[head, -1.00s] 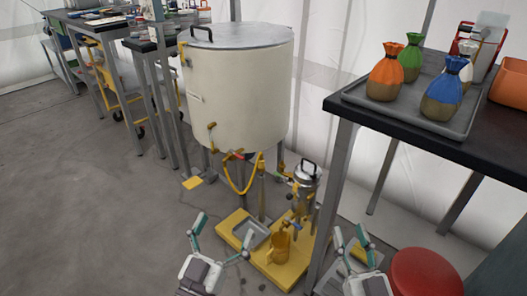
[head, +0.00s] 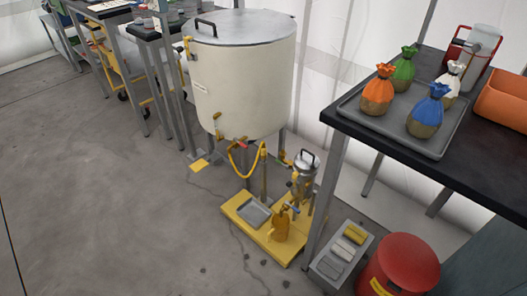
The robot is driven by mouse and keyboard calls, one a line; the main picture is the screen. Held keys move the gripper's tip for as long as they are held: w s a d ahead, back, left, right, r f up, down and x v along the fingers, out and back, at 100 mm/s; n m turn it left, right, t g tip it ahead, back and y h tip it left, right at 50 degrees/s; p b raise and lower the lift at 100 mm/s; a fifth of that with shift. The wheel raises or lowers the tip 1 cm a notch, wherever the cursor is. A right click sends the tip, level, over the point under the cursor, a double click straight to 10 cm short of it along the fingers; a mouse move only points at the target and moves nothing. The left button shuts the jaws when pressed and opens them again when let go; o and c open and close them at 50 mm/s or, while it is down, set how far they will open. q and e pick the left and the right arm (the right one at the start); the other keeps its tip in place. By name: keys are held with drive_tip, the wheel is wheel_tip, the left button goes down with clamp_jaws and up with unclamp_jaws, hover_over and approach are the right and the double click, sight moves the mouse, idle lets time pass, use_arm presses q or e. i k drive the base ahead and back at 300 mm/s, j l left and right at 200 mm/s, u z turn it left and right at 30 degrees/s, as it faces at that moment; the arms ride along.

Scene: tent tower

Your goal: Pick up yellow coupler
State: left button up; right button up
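A small yellow piece (head: 355,235), which may be the yellow coupler, lies in a grey tray (head: 318,268) near the floor beside the right table's leg. A whitish piece (head: 343,249) and a grey piece (head: 328,267) lie in front of it in the same tray. The pieces are too small for me to tell their exact shape. A yellow hose (head: 240,168) also hangs under the big cream tank (head: 240,85). Neither of my grippers is in view.
A red drum (head: 400,262) stands right of the tray. A yellow platform (head: 290,250) with a yellow jug (head: 281,228) and metal canister (head: 304,178) is to its left. The dark table (head: 350,122) holds colored sacks on a tray. The floor at left is clear.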

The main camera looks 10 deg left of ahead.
sight(264, 153)
drive_tip(key=z, duration=0.45)
drive_tip(key=i+j+z, duration=0.15)
drive_tip(key=j+z, duration=0.2)
drive_tip(key=i+j+z, duration=0.1)
drive_tip(key=j+z, duration=0.55)
drive_tip(key=i+l, duration=0.05)
